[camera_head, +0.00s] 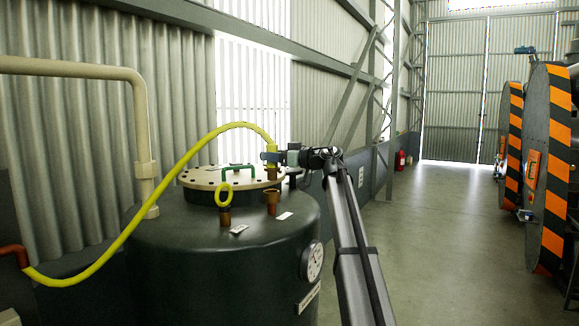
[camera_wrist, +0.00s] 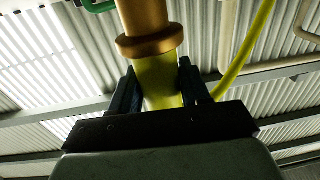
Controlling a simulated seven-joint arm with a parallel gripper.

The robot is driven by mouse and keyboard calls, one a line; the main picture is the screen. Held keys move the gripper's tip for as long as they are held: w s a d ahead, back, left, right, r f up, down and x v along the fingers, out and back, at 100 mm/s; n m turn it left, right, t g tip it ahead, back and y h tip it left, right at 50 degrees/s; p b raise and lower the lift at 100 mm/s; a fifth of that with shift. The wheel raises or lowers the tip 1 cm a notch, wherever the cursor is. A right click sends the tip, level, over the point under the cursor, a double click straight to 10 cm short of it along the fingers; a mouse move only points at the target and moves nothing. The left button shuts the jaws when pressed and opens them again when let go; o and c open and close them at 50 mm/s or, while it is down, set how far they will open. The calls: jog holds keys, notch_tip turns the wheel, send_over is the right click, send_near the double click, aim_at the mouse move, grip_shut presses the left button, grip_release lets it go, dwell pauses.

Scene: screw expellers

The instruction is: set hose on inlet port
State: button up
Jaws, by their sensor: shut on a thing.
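My gripper (camera_head: 270,157) is above the far side of the dark green tank's lid, shut on the end of the yellow hose (camera_head: 128,228). In the wrist view the hose end (camera_wrist: 157,82) sits between the two fingers. It lines up with the collar of a copper port (camera_wrist: 150,44) and appears to meet it; whether it is seated cannot be told. In the head view that port (camera_head: 272,174) shows below the hose end.
The tank (camera_head: 200,262) has a bolted lid (camera_head: 205,179) with a green handle (camera_head: 239,168) and a gauge (camera_head: 312,262). A beige pipe (camera_head: 140,105) stands at left. The hose's other end joins a red-brown pipe (camera_head: 14,252).

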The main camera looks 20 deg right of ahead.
aim_at(276, 176)
jog(key=shift+a+r, duration=0.1)
jog(key=shift+a, duration=0.2)
jog(key=shift+f, duration=2.8)
jog(key=shift+d+f, duration=0.15)
jog(key=shift+f, duration=0.5)
jog(key=o, duration=1)
jog(key=shift+s, duration=0.1)
jog(key=v, duration=1.1)
